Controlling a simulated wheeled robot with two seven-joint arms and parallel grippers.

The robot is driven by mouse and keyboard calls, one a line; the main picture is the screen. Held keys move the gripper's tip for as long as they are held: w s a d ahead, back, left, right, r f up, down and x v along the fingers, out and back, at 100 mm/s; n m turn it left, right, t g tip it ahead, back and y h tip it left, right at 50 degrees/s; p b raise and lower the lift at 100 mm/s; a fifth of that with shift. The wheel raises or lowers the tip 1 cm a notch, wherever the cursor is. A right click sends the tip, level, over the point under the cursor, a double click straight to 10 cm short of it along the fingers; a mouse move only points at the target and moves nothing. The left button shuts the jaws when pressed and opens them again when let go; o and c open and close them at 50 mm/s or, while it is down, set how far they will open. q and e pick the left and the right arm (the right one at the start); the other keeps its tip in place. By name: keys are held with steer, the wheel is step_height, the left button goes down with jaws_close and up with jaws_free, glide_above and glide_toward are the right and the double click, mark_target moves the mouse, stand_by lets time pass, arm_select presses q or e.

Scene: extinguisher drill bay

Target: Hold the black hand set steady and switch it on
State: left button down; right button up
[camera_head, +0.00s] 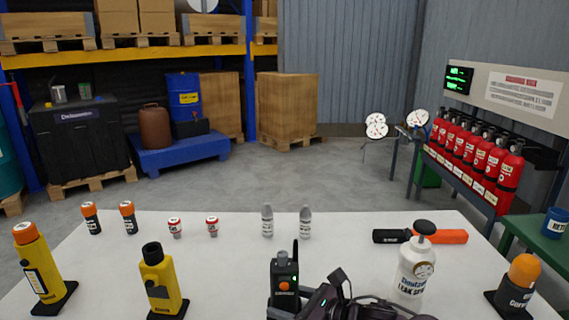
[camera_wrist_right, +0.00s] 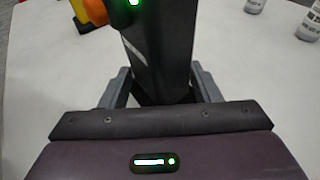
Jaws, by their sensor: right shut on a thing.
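The black hand set (camera_head: 285,268) stands upright near the table's front edge, with a thin antenna, a grey top knob and an orange button on its face. A small green light shows on it. My right gripper (camera_head: 285,302) comes in from the lower right and is shut on its lower part. In the right wrist view the dark body of the hand set (camera_wrist_right: 160,45) rises between the two grey fingers of my gripper (camera_wrist_right: 160,88), with a green light at the top edge. My left gripper is not in view.
A black-and-orange torch (camera_head: 420,237) lies behind the bottle. Small grey bottles (camera_head: 267,221) stand further back. The table's middle left is clear.

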steer(key=o, duration=1)
